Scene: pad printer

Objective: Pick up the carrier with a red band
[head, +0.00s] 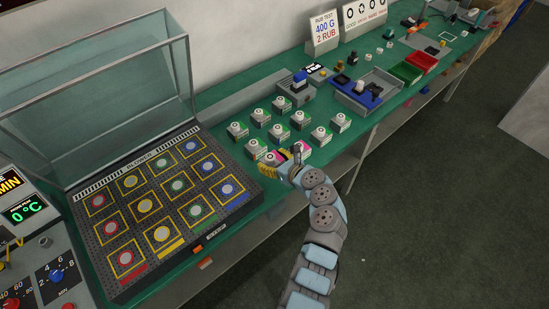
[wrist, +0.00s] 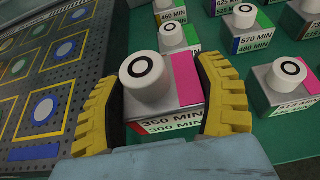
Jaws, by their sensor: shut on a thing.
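My gripper (wrist: 163,85) is shut on a carrier (wrist: 186,110), with one yellow finger on each side of it. This carrier is a grey block with a white round knob, a black ring on top and a bright pink band. Its front label reads 350 MIN over 300 MIN, the lower part green. In the head view my gripper (head: 284,158) is at the near edge of the carrier group, and its arm partly hides the held carrier. I cannot make out a clearly red band on any carrier.
Several other carriers stand close behind and to the right, including one with a green band (wrist: 190,34) and one at right (wrist: 288,78). The perforated blower plate (head: 112,218) lies to the left. A grey and blue fixture (head: 368,90) and red and green bins (head: 405,72) stand farther back.

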